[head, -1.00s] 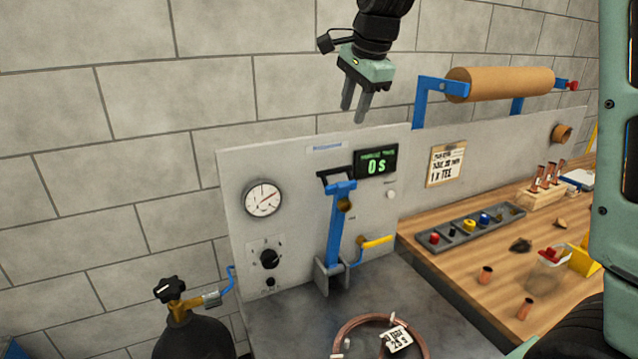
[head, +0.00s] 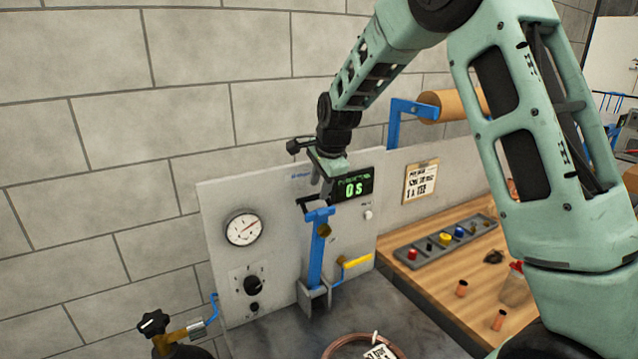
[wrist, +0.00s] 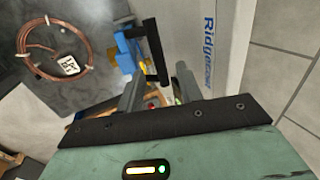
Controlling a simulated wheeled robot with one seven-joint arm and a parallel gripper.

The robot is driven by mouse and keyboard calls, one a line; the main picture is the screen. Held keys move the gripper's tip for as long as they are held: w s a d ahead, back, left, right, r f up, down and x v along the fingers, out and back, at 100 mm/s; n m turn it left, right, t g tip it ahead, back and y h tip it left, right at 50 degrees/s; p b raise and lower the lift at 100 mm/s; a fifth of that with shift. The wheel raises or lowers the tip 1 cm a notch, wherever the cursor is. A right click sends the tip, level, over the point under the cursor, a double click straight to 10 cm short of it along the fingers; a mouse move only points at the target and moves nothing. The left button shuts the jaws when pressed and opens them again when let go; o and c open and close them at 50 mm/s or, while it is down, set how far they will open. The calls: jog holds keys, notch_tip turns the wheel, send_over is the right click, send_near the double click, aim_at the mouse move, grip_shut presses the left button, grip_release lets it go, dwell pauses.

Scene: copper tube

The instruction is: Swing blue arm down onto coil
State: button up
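The blue arm (head: 317,248) stands upright against the grey panel, with a black crossbar handle (head: 311,204) at its top. The copper coil (head: 345,340) with a white tag lies on the dark metal top below; it also shows in the wrist view (wrist: 24,42). My gripper (head: 328,190) points down just above the handle. In the wrist view my gripper (wrist: 158,74) is open, and the black handle (wrist: 153,52) shows beyond and between its fingertips. I cannot tell whether either finger touches it.
A green display (head: 353,188) reading 0 S sits close beside my gripper. A yellow lever (head: 357,262), gauge (head: 243,229) and knob (head: 253,285) are on the panel. A gas cylinder valve (head: 153,323) stands lower left. The wooden bench right holds a parts tray (head: 427,251).

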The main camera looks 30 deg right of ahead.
jog(key=shift+x, duration=1.05)
grip_shut()
